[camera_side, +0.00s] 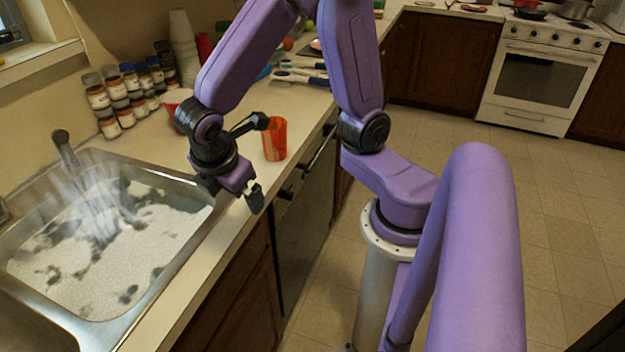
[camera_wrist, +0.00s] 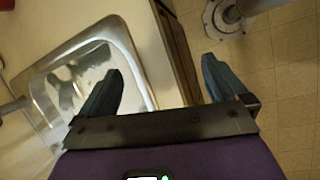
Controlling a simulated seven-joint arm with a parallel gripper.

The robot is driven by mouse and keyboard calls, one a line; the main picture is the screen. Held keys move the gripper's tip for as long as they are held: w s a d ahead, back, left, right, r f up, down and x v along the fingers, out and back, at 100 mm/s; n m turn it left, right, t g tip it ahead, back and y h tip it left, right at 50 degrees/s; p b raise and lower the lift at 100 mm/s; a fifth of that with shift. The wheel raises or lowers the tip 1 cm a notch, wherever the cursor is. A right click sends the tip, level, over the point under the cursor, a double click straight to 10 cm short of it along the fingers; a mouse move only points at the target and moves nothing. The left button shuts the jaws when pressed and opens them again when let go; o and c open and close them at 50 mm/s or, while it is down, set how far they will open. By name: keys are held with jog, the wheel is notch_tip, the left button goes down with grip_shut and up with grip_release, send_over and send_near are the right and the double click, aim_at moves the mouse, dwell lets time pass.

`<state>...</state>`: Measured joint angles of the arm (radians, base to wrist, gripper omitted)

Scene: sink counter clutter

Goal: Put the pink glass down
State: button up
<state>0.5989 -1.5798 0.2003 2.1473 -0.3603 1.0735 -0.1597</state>
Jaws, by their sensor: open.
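An orange-red, see-through glass (camera_side: 274,138) stands upright on the counter near its front edge, to the right of the sink. It is the closest match to the pink glass; its colour looks more orange than pink. My gripper (camera_side: 254,196) is in front of it and lower in the side view, at the counter's front edge by the sink's right corner. In the wrist view my gripper (camera_wrist: 162,85) has its two dark fingers spread wide, with nothing between them. The glass does not show in the wrist view.
The metal sink (camera_side: 190,190) holds cloudy water with foam; its faucet (camera_side: 64,150) stands behind. Several jars (camera_side: 105,108) are stacked against the wall. A red-and-white cup (camera_side: 176,98) and stacked white cups (camera_side: 183,40) stand behind my wrist. Utensils (camera_side: 300,76) lie farther along the counter.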

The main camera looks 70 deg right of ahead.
jog(key=s+d+r+m+y, duration=0.1)
jog(key=s+d+y, duration=0.1)
jog(key=s, duration=0.4)
jog(key=s+d+r+m+g+y, duration=0.1)
jog(key=s+d+m+y, duration=0.1)
jog(key=s, duration=0.5)
jog(key=shift+s+d+r+y, duration=0.2)
jog(key=shift+s+y, duration=0.1)
jog(key=shift+y, duration=0.1)
dwell(6.3)
